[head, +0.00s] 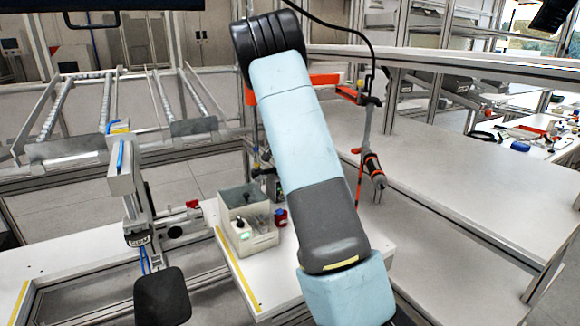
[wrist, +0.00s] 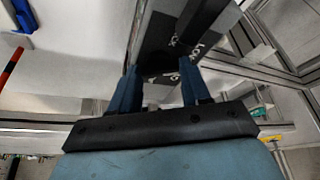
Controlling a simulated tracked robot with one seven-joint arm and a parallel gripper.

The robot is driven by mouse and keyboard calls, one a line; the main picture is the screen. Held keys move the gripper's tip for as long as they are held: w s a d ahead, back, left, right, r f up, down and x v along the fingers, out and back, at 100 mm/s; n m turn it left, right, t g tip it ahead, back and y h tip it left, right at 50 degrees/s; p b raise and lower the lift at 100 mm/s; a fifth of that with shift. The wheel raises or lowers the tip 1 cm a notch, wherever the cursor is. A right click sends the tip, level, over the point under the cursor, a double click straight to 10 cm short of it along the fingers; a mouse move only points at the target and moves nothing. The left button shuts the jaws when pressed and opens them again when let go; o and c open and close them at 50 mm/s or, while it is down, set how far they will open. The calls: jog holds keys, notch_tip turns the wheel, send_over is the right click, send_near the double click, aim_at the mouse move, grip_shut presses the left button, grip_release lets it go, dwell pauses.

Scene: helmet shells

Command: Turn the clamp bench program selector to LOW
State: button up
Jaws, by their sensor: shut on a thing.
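In the wrist view my gripper (wrist: 158,78) has its two blue fingers on either side of a dark part (wrist: 158,62), shut on it. This part looks like a black knob, but its shape and any pointer are hard to make out. Behind it is a dark plate (wrist: 185,28) with white lettering, tilted and too small to read surely. Which program the selector is set to cannot be told. In the head view the gripper does not show; my arm crosses the middle. A grey control box (head: 246,212) with a small knob and green spot stands left of the arm.
A metal clamp frame (head: 125,190) with a black pad (head: 162,296) stands at the left. A red object (head: 281,217) sits beside the box. A tool with orange bands (head: 372,165) hangs right of my arm. The right white benchtop (head: 450,160) is mostly clear.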

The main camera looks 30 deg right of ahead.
jog(key=shift+a+m, duration=0.15)
jog(key=shift+m, duration=0.15)
jog(key=o, duration=1.1)
jog(key=shift+c, duration=0.2)
jog(key=shift+r, duration=0.1)
